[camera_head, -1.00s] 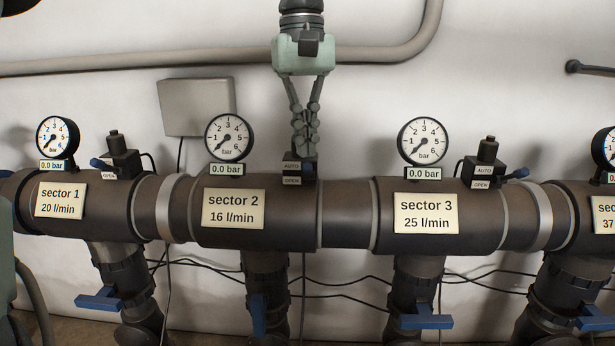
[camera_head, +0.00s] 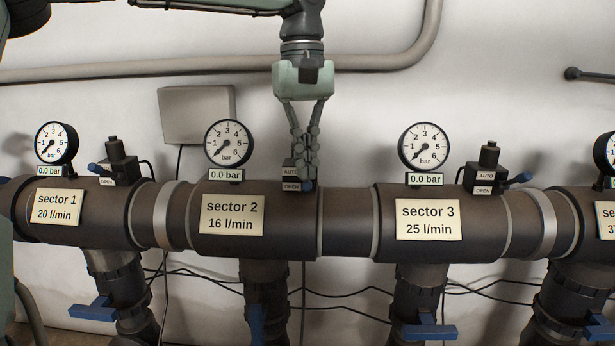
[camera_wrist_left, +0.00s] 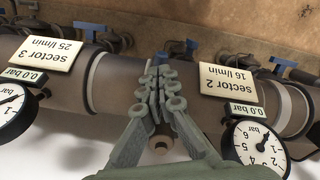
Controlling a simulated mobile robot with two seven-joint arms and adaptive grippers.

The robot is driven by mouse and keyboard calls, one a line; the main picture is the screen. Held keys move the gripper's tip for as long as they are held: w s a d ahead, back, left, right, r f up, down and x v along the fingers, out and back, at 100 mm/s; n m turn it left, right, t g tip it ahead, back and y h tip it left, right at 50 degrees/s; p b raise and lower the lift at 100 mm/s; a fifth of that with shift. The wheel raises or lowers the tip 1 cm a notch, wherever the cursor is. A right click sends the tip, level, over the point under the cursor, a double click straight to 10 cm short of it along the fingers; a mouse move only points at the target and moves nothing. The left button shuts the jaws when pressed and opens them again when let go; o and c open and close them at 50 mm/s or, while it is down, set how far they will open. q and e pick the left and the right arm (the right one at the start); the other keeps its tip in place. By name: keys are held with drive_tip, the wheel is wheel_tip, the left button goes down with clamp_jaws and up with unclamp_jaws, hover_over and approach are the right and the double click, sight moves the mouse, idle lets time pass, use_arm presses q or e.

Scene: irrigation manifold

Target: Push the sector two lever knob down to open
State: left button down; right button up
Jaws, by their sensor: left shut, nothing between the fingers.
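The sector 2 pilot valve, with its AUTO plate (camera_head: 289,171) and OPEN plate (camera_head: 291,187), sits on top of the pipe right of the sector 2 gauge. My left gripper (camera_head: 306,182) is shut and points down in front of it, covering most of the valve body. A small blue bit of the lever knob (camera_head: 310,185) shows at the fingertips, level with the OPEN plate. Contact looks likely, but the fingers hide it. My right gripper is not in view.
The sector 2 gauge (camera_head: 228,142) stands close left of the gripper, its display at 0.0 bar. The sector 3 gauge (camera_head: 424,146) and pilot valve (camera_head: 486,168) stand to the right. A grey box (camera_head: 197,114) is on the wall behind. Blue handles hang below the pipe.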

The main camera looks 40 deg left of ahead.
use_arm(q)
wheel_tip(320, 180, down, 2)
drive_tip(key=shift+f+b, duration=0.25)
drive_tip(key=shift+b, duration=0.15)
drive_tip(key=shift+w+a+r, duration=0.1)
drive_tip(key=shift+r, duration=0.1)
drive_tip(key=a+p, duration=0.1)
drive_tip(key=w+a+r+p, duration=0.1)
drive_tip(key=p, duration=0.1)
drive_tip(key=shift+w+a+p, duration=0.1)
drive_tip(key=shift+w+p, duration=0.2)
drive_tip(key=shift+f, duration=0.15)
wheel_tip(320, 180, up, 12)
drive_tip(key=a, duration=0.1)
drive_tip(key=shift+w, duration=0.4)
